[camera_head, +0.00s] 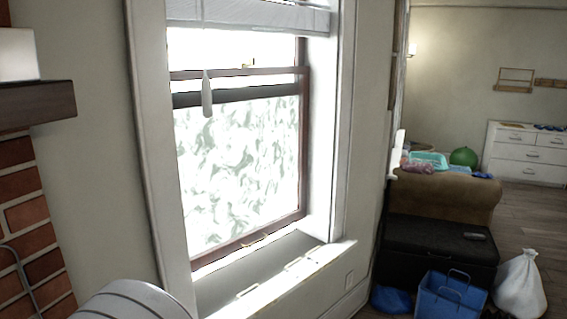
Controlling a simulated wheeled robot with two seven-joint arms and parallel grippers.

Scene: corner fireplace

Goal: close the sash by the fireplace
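The window's lower sash (303,150) has a dark reddish-brown frame around a bright patterned pane. Its top rail (240,72) sits a little above a second dark bar (235,95). A small brass catch (247,66) is on the top rail. Its bottom rail (225,250) carries a small brass handle (255,242). A bright strip shows below the bottom rail, above the white sill (250,272), and looks like a narrow gap. Neither of my grippers is in view.
A pale blind (250,14) hangs at the window top, with a white pull (207,95) before the sash. The brick fireplace (30,215) with dark mantel (35,103) is at left. A black chest (435,245), blue bin (450,295) and white bag (520,285) stand at right.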

